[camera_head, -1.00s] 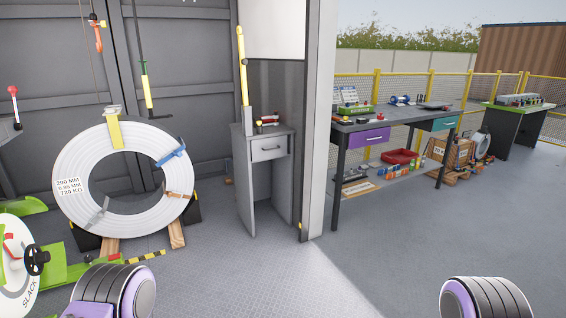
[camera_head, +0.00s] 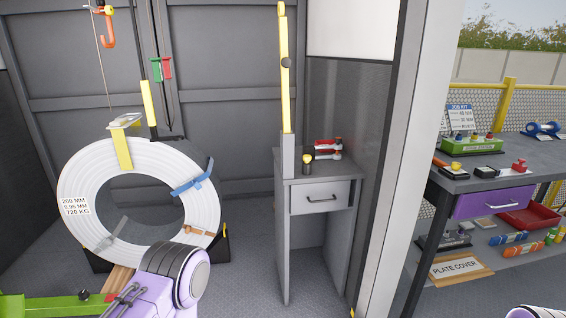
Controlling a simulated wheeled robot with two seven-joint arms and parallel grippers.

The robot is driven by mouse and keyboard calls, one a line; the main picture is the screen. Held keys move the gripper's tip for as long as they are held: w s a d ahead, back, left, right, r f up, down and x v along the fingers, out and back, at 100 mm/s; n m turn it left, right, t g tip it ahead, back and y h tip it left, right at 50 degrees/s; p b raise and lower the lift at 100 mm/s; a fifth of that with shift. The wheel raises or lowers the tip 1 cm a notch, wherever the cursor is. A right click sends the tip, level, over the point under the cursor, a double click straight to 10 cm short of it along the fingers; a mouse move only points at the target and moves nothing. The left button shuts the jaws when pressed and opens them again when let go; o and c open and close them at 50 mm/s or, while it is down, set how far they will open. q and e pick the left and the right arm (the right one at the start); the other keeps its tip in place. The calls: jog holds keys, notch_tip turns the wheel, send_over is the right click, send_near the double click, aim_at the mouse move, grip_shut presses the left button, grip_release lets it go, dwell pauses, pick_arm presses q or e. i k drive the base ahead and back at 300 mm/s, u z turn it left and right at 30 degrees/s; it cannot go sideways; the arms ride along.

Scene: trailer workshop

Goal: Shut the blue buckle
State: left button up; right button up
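A large white coil (camera_head: 80,180) stands upright against the grey doors. A blue piece (camera_head: 190,178) lies across the right side of the coil's ring. I cannot tell at this size whether it is a buckle, or whether it is open or shut. My purple arm parts show at the bottom left and in the bottom right corner. Neither of my grippers is in view.
A grey cabinet with a drawer (camera_head: 320,197) stands right of the coil, with a yellow upright post (camera_head: 284,75) at its left side. A light pillar (camera_head: 395,150) divides it from the workbench (camera_head: 440,192). Open floor (camera_head: 250,285) lies between coil and cabinet.

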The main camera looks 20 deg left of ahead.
aim_at(197, 186)
jog(key=u, duration=0.75)
jog(key=i, duration=2.15)
jog(key=z, duration=0.4)
